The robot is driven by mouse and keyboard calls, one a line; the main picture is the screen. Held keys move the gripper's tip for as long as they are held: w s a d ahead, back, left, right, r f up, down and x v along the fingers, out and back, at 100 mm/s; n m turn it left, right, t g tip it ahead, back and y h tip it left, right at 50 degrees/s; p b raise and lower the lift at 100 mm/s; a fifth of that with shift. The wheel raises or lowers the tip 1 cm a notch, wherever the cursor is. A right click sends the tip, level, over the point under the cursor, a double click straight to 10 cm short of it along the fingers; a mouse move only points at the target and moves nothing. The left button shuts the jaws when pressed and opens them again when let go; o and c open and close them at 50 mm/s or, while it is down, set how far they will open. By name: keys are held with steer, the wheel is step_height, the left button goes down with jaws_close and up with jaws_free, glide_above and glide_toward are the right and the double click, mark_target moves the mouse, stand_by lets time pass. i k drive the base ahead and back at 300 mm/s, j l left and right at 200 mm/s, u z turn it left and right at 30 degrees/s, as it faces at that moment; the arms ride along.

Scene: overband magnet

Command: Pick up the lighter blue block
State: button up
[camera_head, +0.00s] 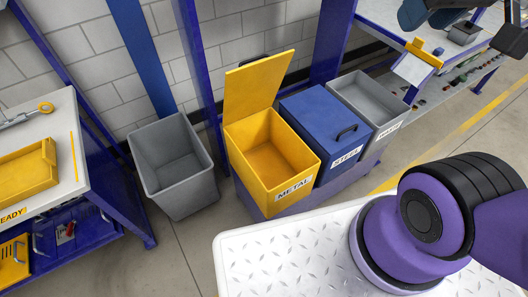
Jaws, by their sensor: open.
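No lighter blue block can be made out in the head view. Dark angular parts at the top right edge look like my gripper (462,25), cut off by the frame, with its fingers apart and nothing seen between them. My purple arm rises at the lower right and leaves the picture at the right edge.
A yellow METAL bin (268,158) stands with its lid up, beside a closed blue STEEL bin (318,112) and an open grey bin (368,98). Another grey bin (174,160) stands left. A workbench (45,130) holds a yellow tray (25,172).

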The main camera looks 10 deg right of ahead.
mark_target(438, 52)
steer(key=z, duration=1.35)
steer(key=i+l+u, duration=0.15)
steer(key=u, duration=0.55)
steer(key=i+l+u, duration=0.1)
steer(key=l, duration=0.2)
steer(key=i+l+u, duration=0.25)
steer(key=l, duration=0.35)
steer(key=i+l+u, duration=0.1)
steer(key=i+l, duration=0.15)
steer(key=i+l+u, duration=0.1)
steer(key=l, duration=0.35)
steer(key=i+l, duration=0.1)
steer(key=l, duration=0.2)
steer(key=i+l, duration=0.1)
steer(key=l, duration=0.2)
steer(key=i+l, duration=0.1)
steer(key=l, duration=0.25)
